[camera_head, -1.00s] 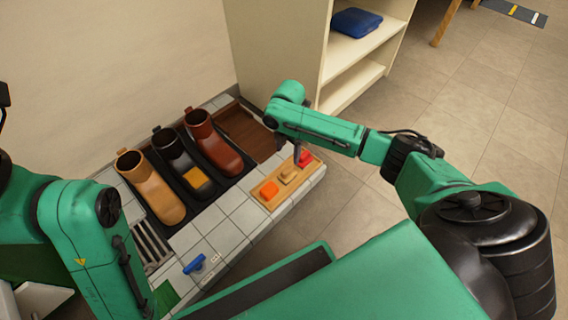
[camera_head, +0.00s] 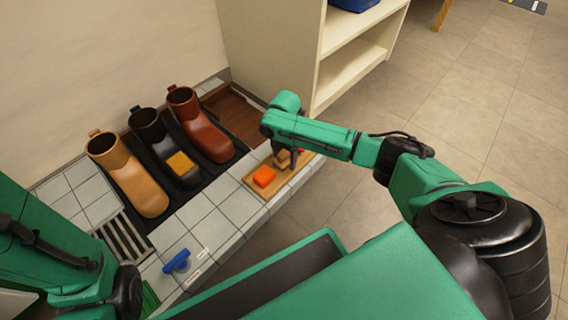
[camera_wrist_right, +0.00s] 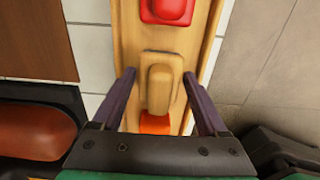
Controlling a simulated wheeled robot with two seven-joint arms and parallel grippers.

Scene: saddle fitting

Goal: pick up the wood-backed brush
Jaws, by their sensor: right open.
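The wood-backed brush (camera_wrist_right: 160,82) lies in a wooden tray (camera_wrist_right: 128,22). In the right wrist view it is between a red brush (camera_wrist_right: 168,8) and an orange one (camera_wrist_right: 155,124). In the head view the wood-backed brush (camera_head: 284,158) is partly hidden by my right gripper (camera_head: 279,152). The orange brush (camera_head: 264,177) shows clearly at the tray's near end. My left arm is at the left, its gripper out of sight.
Tan, black and red-brown boots (camera_head: 205,128) stand on a dark mat left of the tray. A yellow-orange block (camera_head: 181,163) rests on the black boot. A blue-handled tool (camera_head: 176,261) lies on the tiles nearer me. A cream shelf (camera_head: 265,50) stands behind.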

